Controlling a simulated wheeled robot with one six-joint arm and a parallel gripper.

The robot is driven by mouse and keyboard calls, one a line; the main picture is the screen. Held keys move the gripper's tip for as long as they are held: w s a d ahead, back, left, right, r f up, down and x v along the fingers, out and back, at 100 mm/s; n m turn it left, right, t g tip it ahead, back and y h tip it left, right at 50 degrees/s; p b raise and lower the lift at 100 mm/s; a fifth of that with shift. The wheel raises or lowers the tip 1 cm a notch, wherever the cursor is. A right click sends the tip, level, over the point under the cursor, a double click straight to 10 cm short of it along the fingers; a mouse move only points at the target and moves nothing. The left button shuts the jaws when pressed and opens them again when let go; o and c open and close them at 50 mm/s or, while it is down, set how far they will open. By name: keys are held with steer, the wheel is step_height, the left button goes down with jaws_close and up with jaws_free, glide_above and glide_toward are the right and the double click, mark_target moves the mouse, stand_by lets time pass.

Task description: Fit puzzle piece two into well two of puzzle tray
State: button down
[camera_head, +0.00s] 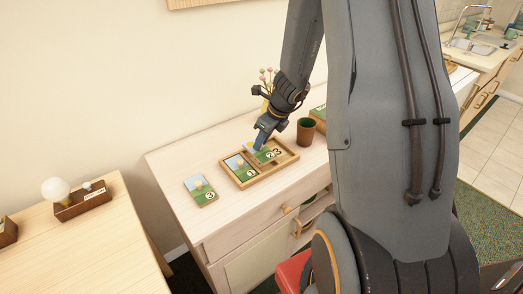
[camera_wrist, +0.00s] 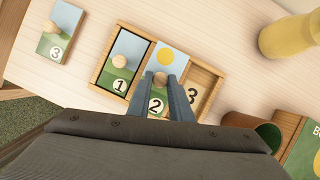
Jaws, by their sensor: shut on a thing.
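The wooden puzzle tray (camera_head: 247,184) lies on the pale cabinet top; its rim also shows in the wrist view (camera_wrist: 97,78). Puzzle piece two (camera_wrist: 172,58), with a yellow sun and a number 2, is at the tray's middle well. My gripper (camera_wrist: 161,81) is shut on its round knob. The piece overlaps the tray's far rim in the wrist view and looks slightly raised; its underside and well two are hidden. Piece one (camera_wrist: 123,48) lies in the left well. The right well, marked 3 (camera_wrist: 193,94), is empty. In the head view my gripper (camera_head: 259,146) points down over the tray.
Piece three (camera_head: 200,190) lies on the cabinet top left of the tray. A yellow vase (camera_wrist: 288,38) is behind.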

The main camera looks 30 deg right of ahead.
mark_target(261, 150)
steer(key=shift+f+b, duration=0.3)
steer(key=shift+f, duration=1.45)
steer(key=shift+f, duration=0.2)
steer(key=c, duration=1.6)
jaws_free()
steer(key=shift+r, duration=0.15)
